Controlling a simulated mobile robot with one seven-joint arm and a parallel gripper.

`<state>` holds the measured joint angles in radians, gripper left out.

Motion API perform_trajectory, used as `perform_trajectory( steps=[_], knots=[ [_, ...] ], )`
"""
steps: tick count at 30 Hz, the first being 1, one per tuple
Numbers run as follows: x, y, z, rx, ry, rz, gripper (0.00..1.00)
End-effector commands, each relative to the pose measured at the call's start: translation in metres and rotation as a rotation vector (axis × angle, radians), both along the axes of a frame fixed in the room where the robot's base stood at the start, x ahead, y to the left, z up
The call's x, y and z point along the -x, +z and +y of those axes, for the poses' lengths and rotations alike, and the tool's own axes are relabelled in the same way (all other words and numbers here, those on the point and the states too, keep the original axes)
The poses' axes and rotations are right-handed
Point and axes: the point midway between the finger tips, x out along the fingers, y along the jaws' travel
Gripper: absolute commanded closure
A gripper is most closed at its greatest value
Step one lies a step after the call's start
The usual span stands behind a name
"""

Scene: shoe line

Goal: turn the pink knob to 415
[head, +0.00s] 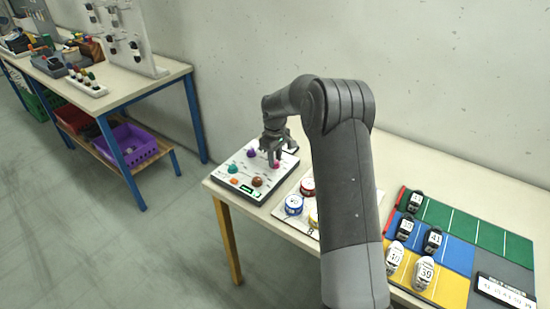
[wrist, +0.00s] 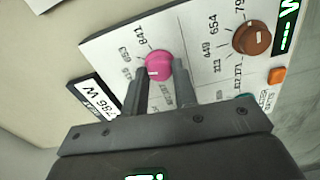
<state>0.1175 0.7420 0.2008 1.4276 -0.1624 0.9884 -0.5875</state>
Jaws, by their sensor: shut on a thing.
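The pink knob (head: 276,165) is on a white control panel (head: 222,180) at the near left end of the table. It also shows in the wrist view (wrist: 159,62), with a short white mark on its top near the lower left edge.
The panel also holds a brown knob (wrist: 251,38), a purple knob (head: 252,152), a teal knob (head: 232,168) and an orange button (wrist: 277,76). Round tins (head: 293,204) and shoes (head: 424,271) lie rightward.

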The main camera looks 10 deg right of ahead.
Motion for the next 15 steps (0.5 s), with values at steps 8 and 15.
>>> perform_trajectory(
  steps=[8,15],
  knots=[
    [-0.0003,0.0002,-0.0007,0.000,0.164,-0.001,0.97],
    [-0.0003,0.0002,0.0001,-0.001,0.237,-0.001,0.97]
  ],
)
